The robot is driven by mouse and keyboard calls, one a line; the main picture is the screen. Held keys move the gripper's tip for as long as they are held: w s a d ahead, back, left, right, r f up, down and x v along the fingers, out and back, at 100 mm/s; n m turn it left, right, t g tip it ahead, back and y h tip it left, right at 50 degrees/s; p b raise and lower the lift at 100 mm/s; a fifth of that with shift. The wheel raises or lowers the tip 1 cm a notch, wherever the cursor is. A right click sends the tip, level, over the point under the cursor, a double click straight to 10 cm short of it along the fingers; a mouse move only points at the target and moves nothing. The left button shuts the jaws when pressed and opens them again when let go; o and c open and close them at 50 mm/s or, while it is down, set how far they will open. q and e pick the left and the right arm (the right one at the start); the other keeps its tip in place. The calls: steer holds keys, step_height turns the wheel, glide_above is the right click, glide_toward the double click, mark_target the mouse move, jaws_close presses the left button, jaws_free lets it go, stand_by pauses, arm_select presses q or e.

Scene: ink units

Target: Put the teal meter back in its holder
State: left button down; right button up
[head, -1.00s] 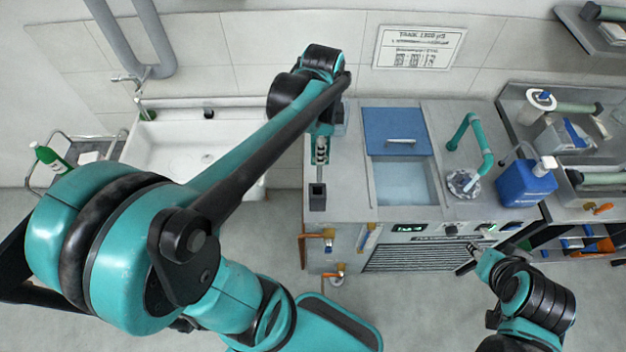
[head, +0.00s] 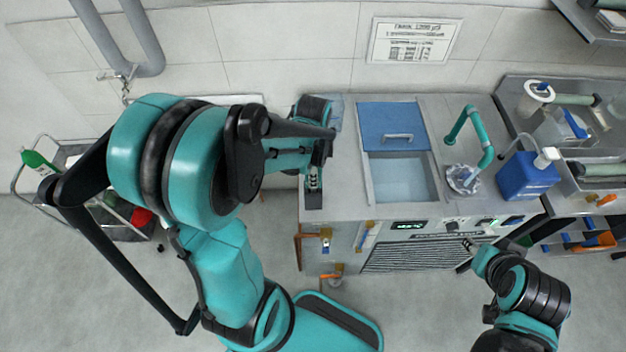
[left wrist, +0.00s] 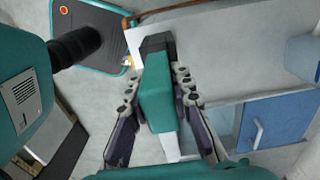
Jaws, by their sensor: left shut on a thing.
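The teal meter (left wrist: 158,98) is upright-looking between the two fingers of my left gripper (left wrist: 160,103), which is shut on it. In the left wrist view its far end meets the dark holder (left wrist: 156,44); I cannot tell how deep it sits. In the head view the holder (head: 314,201) is at the front left of the counter, and my left gripper (head: 314,178) is right at it, with the meter hidden behind the fingers and arm. My right gripper (head: 469,246) is low in front of the unit, too small to judge.
A tank with a blue lid (head: 392,126) lies right of the holder. A teal tap (head: 468,130) and a blue jug (head: 527,176) stand farther right. A trolley with a green bottle (head: 38,161) is at the far left. Bare countertop (head: 348,185) lies beside the holder.

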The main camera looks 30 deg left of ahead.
arm_select(q)
steer(key=shift+f, duration=0.95)
steer(key=shift+f+b, duration=0.15)
steer(key=shift+b, duration=0.15)
steer(key=c, duration=1.3)
jaws_free()
steer(key=shift+c, duration=0.2)
